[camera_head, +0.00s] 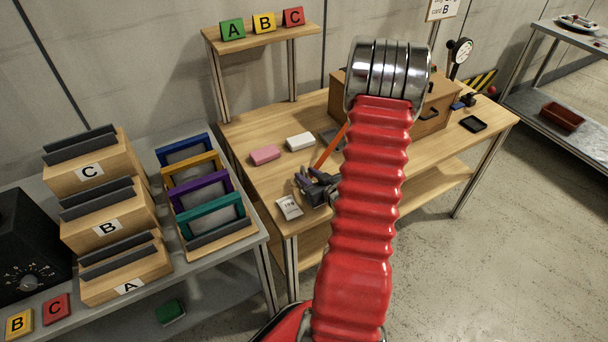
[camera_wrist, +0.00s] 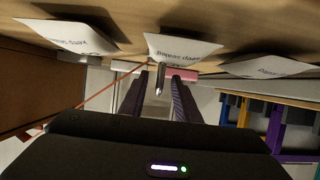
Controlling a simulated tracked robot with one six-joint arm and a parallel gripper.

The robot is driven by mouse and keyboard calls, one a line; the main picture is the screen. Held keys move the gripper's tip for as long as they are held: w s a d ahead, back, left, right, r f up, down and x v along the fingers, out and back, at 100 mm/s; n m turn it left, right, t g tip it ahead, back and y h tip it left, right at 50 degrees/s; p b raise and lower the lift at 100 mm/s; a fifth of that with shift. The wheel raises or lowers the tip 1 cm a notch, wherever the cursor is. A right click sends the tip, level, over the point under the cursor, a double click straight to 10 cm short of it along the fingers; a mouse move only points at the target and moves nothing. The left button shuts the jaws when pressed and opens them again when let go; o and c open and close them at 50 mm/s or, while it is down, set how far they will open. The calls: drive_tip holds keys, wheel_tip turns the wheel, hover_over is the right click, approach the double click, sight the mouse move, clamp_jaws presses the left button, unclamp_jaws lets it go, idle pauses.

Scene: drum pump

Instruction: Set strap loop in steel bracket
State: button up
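An orange strap (camera_head: 331,147) runs slantwise down from the wooden box toward my gripper. It also shows as a thin slanting line in the wrist view (camera_wrist: 108,88). I cannot tell whether its end touches my gripper. My gripper (camera_head: 318,187) is over the near edge of the wooden bench, beside a small white card. In the wrist view its two dark fingers (camera_wrist: 160,84) stand apart. A small shiny metal piece (camera_wrist: 160,78) shows between them; I cannot tell whether it is in front of or behind the fingertips. I cannot make out the steel bracket. My red arm hides part of the bench.
A pink block (camera_head: 265,154) and a white block (camera_head: 300,141) lie on the bench (camera_head: 245,131). A wooden box (camera_head: 432,117) stands behind my arm. Coloured frames (camera_head: 205,180) and lettered wooden holders (camera_head: 108,228) stand at left. Printed cards (camera_wrist: 182,47) show close in the wrist view.

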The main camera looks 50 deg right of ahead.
drive_tip(key=v, duration=0.9)
drive_tip(key=shift+s+a+r, duration=0.15)
drive_tip(key=shift+s, duration=0.2)
idle(0.3)
drive_tip(key=shift+w+r, duration=0.15)
drive_tip(key=shift+w, duration=0.05)
drive_tip(key=w+a+r+n+g+h, duration=0.1)
drive_tip(key=w+a+r+g, duration=0.1)
drive_tip(key=w+a+r, duration=0.4)
drive_tip(key=w+a+r+n+g, duration=0.1)
drive_tip(key=w+a+r+g, duration=0.2)
drive_tip(key=r, duration=0.5)
drive_tip(key=s+a+r+g+y, duration=0.1)
drive_tip(key=s+a+r, duration=0.3)
drive_tip(key=a, duration=0.9)
drive_tip(key=s+a+r+n+g+y, duration=0.1)
drive_tip(key=s+a+r+y, duration=0.3)
drive_tip(key=s+a, duration=0.5)
drive_tip(key=a+r, duration=0.1)
drive_tip(key=a, duration=0.3)
drive_tip(key=shift+s+a+n, duration=0.2)
drive_tip(key=shift+s+n, duration=0.05)
drive_tip(key=shift+n, duration=0.05)
